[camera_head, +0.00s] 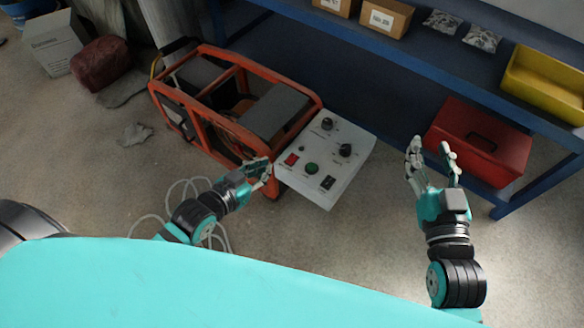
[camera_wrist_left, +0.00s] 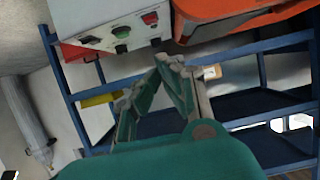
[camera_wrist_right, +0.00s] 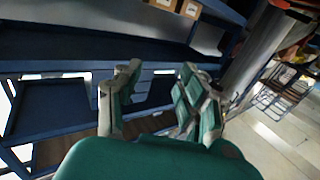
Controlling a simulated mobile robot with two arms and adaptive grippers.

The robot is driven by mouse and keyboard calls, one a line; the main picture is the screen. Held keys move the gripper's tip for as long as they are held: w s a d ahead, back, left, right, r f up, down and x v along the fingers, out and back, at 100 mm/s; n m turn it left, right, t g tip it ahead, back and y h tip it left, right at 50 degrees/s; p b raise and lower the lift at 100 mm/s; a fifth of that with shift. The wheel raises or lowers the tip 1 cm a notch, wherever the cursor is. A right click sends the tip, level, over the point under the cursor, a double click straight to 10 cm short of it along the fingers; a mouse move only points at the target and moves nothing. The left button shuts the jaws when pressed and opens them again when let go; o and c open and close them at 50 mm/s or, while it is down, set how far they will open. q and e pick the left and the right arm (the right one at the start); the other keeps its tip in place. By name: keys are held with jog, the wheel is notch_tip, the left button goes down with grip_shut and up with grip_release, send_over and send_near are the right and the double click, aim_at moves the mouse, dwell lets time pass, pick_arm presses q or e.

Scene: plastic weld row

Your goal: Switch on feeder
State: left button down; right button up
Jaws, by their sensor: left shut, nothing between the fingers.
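The feeder is an orange-framed machine (camera_head: 215,133) on the floor with a light control panel (camera_head: 345,178) at its right end. The panel has a red switch (camera_head: 290,160), a green button (camera_head: 311,169), a black switch (camera_head: 328,183) and black knobs. My left gripper (camera_head: 267,168) is shut and empty beside the panel's left edge, close to the red switch; contact cannot be told. In the left wrist view its fingertips (camera_wrist_left: 168,62) are below the red switch (camera_wrist_left: 150,18) and green button (camera_wrist_left: 121,32). My right gripper (camera_head: 429,145) is open and empty, right of the panel.
A blue rack (camera_head: 400,62) stands behind, with a red bin (camera_head: 480,140) low down, a yellow bin (camera_head: 545,80) and cardboard boxes (camera_head: 385,17) above. A pale cable (camera_head: 150,217) lies on the floor near my left arm. Floor between panel and right gripper is clear.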

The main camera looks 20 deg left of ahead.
pick_arm(q)
jog(key=shift+d+r, duration=0.4)
jog(key=shift+r, duration=0.25)
pick_arm(e)
jog(key=shift+s+d+r+t, duration=0.1)
jog(key=shift+s+r+t, duration=0.05)
jog(key=shift+r, duration=0.35)
jog(key=shift+s+d+r+t, duration=0.1)
jog(key=shift+s+r+t, duration=0.05)
jog(key=shift+r, duration=0.3)
